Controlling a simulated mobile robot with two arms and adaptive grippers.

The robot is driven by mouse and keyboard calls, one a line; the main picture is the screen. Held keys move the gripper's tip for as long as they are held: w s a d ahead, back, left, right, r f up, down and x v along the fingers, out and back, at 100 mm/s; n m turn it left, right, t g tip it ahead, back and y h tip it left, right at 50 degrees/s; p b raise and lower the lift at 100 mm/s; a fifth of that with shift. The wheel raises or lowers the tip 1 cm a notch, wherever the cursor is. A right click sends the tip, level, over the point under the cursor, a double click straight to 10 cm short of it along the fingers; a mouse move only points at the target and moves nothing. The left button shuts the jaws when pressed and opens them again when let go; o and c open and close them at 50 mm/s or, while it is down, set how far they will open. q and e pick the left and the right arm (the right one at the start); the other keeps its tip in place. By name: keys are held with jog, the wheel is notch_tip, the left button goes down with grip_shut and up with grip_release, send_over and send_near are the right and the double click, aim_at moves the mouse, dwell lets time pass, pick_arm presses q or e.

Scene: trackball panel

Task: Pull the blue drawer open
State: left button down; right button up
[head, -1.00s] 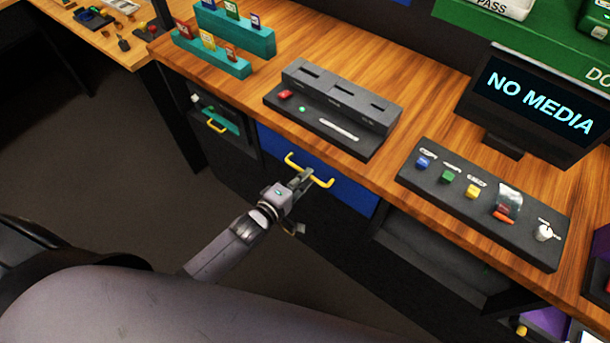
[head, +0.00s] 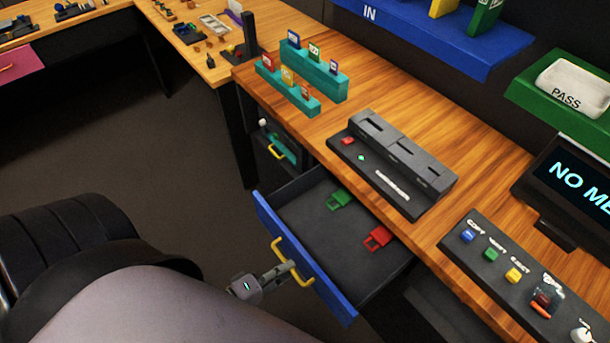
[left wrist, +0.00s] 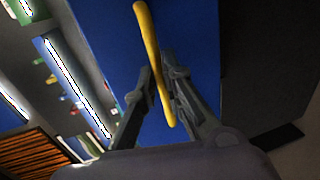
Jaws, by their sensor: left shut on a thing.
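The blue drawer (head: 325,280) stands pulled out from under the wooden desk in the head view, its dark inside showing. A yellow handle (head: 302,281) is on its blue front. A green item (head: 340,198) and a red item (head: 378,238) lie in the drawer. My left gripper (head: 285,270) is at the handle, its fingers shut on it. In the left wrist view the two fingers (left wrist: 162,95) are on either side of the yellow handle (left wrist: 150,45), in front of the blue face. My right gripper is not in view.
On the desk (head: 330,60) are a dark slotted panel (head: 405,150), a button panel (head: 500,265) and teal card racks (head: 315,72). Open floor (head: 130,130) lies left of the desk.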

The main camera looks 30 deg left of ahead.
pick_arm(q)
jog(key=shift+f+v, duration=0.2)
jog(key=shift+v, duration=0.85)
jog(key=shift+f+v, duration=0.25)
jog(key=shift+v, duration=0.85)
jog(key=shift+s, duration=0.1)
jog(key=c, duration=1.7)
grip_release()
jog(key=v, duration=1.2)
